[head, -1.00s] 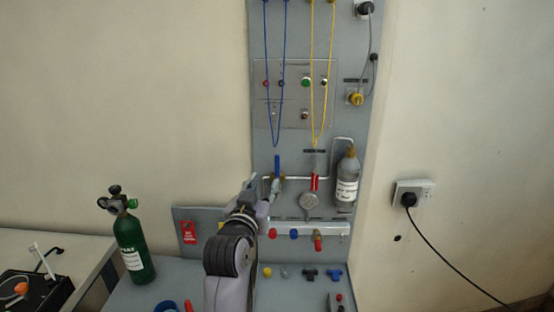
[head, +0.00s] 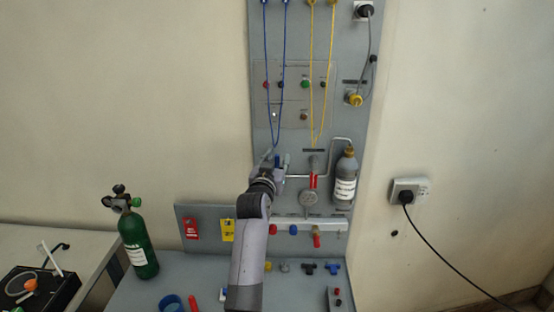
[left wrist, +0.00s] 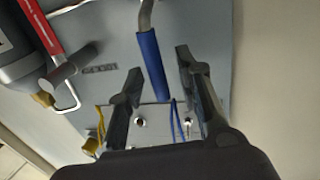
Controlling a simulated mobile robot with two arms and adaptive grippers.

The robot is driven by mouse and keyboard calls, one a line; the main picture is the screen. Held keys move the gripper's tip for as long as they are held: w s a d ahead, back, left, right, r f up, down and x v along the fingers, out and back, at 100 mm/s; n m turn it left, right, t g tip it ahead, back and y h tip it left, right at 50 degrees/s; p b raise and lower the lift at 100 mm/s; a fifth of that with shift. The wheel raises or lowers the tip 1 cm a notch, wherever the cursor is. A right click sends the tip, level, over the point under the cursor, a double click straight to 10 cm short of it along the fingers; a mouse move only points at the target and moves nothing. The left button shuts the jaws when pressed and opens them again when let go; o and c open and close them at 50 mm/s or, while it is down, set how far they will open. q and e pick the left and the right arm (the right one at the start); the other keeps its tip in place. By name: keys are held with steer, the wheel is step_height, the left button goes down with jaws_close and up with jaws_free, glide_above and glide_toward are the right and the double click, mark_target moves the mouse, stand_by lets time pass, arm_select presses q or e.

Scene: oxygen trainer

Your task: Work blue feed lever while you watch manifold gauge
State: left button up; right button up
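The blue feed lever (head: 277,159) stands on the left of the wall panel, partly hidden by my left gripper (head: 276,163). In the left wrist view the blue lever (left wrist: 152,62) lies between the tips of my left gripper (left wrist: 158,64), which are spread with room on both sides. The round manifold gauge (head: 309,198) sits to the right, below a red lever (head: 313,181); its reading is too small to tell. My right gripper is not in view.
A grey bottle (head: 345,180) hangs right of the gauge. Blue cords (head: 268,90) and yellow cords (head: 327,90) hang above. A green cylinder (head: 138,245) stands on the bench at left. Red and yellow tags (head: 228,230) are left of my arm.

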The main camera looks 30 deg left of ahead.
arm_select(q)
steer(key=shift+c, duration=0.2)
jaws_close()
stand_by(0.7)
